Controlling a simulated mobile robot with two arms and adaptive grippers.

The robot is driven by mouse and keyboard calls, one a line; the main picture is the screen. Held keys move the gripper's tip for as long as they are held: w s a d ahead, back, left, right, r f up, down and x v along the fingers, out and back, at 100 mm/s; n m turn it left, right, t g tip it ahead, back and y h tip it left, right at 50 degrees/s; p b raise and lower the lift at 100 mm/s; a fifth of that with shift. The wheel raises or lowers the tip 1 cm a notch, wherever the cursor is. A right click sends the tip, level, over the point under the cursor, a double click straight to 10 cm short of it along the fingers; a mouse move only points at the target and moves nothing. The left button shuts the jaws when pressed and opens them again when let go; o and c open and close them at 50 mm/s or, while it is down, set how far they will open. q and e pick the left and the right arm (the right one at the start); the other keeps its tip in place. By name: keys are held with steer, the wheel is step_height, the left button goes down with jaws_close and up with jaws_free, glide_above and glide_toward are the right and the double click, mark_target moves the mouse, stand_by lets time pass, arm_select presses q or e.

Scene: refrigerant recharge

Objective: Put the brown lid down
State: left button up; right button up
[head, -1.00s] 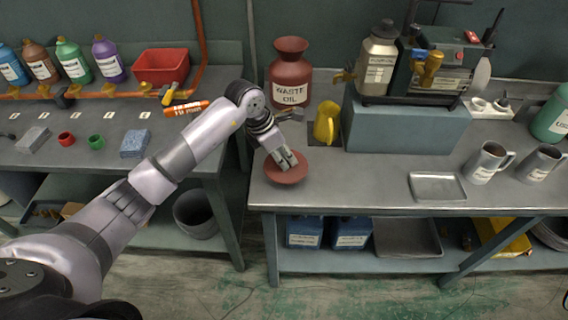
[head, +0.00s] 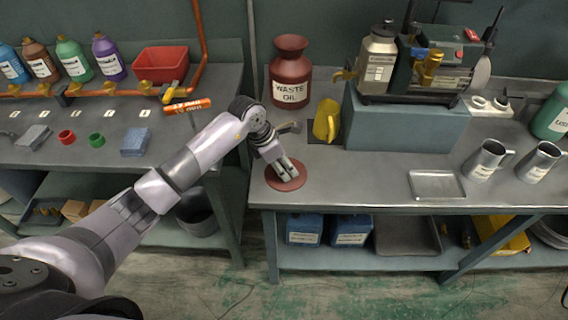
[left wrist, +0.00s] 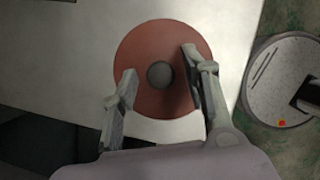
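The brown lid (head: 285,174) is a reddish-brown disc. It lies flat on the right-hand workbench (head: 345,185), near its front left corner. In the left wrist view the lid (left wrist: 145,45) shows a round grey knob (left wrist: 160,74) at its middle. My left gripper (head: 287,172) is just over the lid. Its two fingers are spread to either side of the knob, with a gap on each side (left wrist: 160,72). My right gripper is not in view. The red-brown waste oil jar (head: 290,70) stands upright behind the lid, with its mouth uncovered.
A shallow metal tray (head: 437,185) and two metal mugs (head: 484,160) are further right. The bench top between lid and tray is clear. The bench's front edge is close to the lid.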

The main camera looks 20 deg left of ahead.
arm_select(q)
steer(key=shift+r, duration=0.25)
steer(key=shift+a+r, duration=0.15)
steer(key=shift+r, duration=0.15)
steer(key=b+v, duration=0.1)
steer(key=v, duration=1)
steer(key=shift+s, duration=0.1)
